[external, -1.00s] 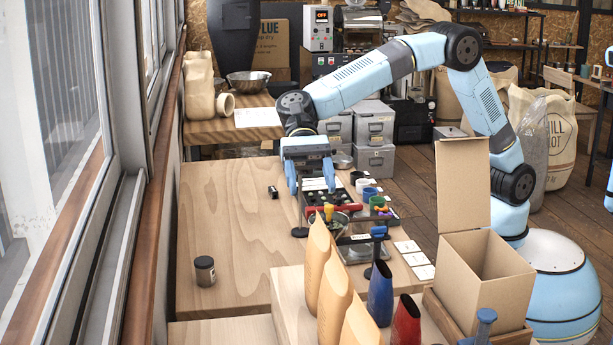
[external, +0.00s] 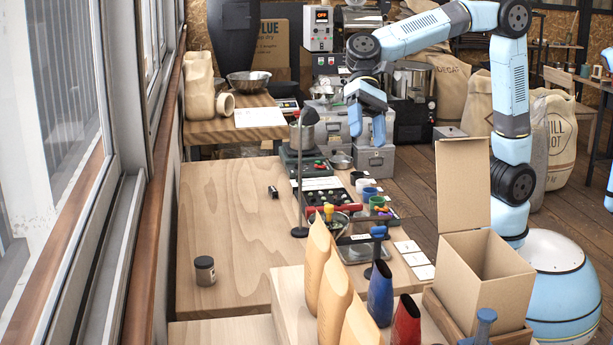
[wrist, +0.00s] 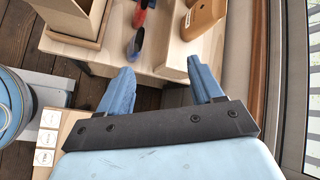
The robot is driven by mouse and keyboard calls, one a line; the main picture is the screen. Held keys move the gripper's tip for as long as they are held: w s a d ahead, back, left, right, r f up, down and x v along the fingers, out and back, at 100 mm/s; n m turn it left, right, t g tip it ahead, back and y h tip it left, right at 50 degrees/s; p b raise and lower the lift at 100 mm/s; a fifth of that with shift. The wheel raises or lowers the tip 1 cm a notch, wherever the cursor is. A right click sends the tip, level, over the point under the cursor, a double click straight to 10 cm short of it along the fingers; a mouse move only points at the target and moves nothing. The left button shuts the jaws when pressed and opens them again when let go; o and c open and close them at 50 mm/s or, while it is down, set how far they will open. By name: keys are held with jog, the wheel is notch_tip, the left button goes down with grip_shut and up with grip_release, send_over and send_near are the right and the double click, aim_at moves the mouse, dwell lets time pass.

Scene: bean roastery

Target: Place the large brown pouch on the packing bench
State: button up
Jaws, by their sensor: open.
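Several tan-brown pouches stand upright in a row at the front of the external view, including a tall one (external: 317,268) and one beside it (external: 336,297); I cannot tell which counts as the large one. One brown pouch (wrist: 203,17) shows at the top of the wrist view. A wide wooden bench (external: 225,225) lies behind the raised front surface; I cannot tell which surface is the packing bench. My gripper (external: 367,126) is open and empty, high at the back right, far from the pouches. Its spread fingers also show in the wrist view (wrist: 160,75).
An open cardboard box (external: 485,265) stands right of the pouches, with blue (external: 380,293) and red (external: 406,320) scoop-like items between. A dark jar (external: 205,270) sits on the bench's left. A thin upright stand (external: 299,190) and small cups crowd its right edge. The bench middle is clear.

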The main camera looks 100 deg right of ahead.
jog(key=s+d+f+n+t+h, duration=0.1)
jog(key=s+d+f+n+h, duration=0.1)
jog(key=s+d, duration=0.5)
jog(key=s+d+f+n+t+h, duration=0.1)
jog(key=s+d+n+h, duration=0.3)
jog(key=s, duration=0.9)
jog(key=s+d+f+n+t+h, duration=0.1)
jog(key=s+d+f+n+h, duration=0.2)
jog(key=s+d+n, duration=0.3)
jog(key=s+d+f, duration=0.1)
jog(key=s+d, duration=0.3)
jog(key=shift+s+t, duration=0.3)
jog(key=shift+s, duration=0.05)
